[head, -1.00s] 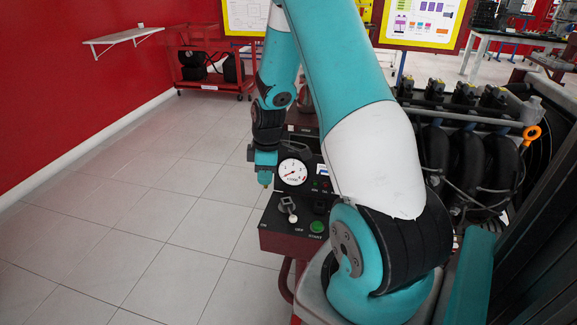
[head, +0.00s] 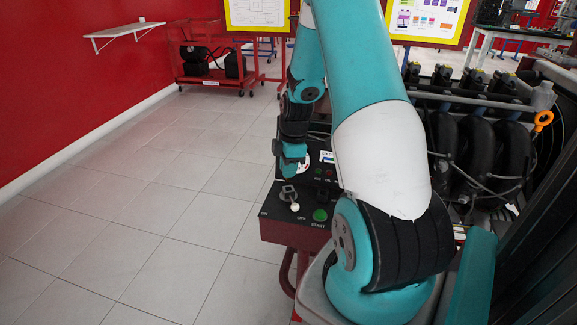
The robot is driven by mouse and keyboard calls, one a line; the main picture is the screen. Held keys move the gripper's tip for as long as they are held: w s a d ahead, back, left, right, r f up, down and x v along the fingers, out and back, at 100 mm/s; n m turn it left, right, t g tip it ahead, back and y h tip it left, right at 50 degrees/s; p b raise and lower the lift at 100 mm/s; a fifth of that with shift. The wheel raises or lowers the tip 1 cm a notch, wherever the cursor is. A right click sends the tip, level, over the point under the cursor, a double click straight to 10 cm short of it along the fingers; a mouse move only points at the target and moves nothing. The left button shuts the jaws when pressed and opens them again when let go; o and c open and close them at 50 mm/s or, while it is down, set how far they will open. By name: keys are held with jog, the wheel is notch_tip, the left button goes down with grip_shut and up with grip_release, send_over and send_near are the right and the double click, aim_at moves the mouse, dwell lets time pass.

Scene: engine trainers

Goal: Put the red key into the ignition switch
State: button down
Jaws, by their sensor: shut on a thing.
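My gripper (head: 289,168) hangs pointing down in front of the engine trainer's control panel (head: 272,226). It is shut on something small. I cannot make out the red key's shape or colour at this size; the fingers hide it. Below the fingertips, a grey lever-like switch with a white knob (head: 294,206) stands on the panel, near the OFF label. A green START button (head: 320,215) sits to its right. I cannot tell for certain which fitting is the ignition switch. The fingertips appear above and apart from the lever in the picture.
A round gauge (head: 306,159) is partly hidden behind my gripper. The engine (head: 480,150) with black manifold pipes and a yellow-orange dipstick ring (head: 543,120) stands to the right. Tiled floor (head: 130,230) is open on the left. A red cart (head: 212,70) stands at the back.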

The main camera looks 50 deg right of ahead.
aim_at(289, 180)
dwell(0.4)
jog(key=shift+d+f, duration=0.1)
jog(key=shift+f, duration=0.2)
jog(key=shift+f+b, duration=0.15)
jog(key=shift+b, duration=0.15)
jog(key=shift+f+b, duration=0.65)
jog(key=shift+f, duration=0.4)
jog(key=shift+f, duration=0.15)
jog(key=shift+f+b, duration=0.4)
jog(key=shift+f, duration=0.15)
jog(key=c, duration=0.7)
grip_release()
jog(key=shift+c, duration=0.2)
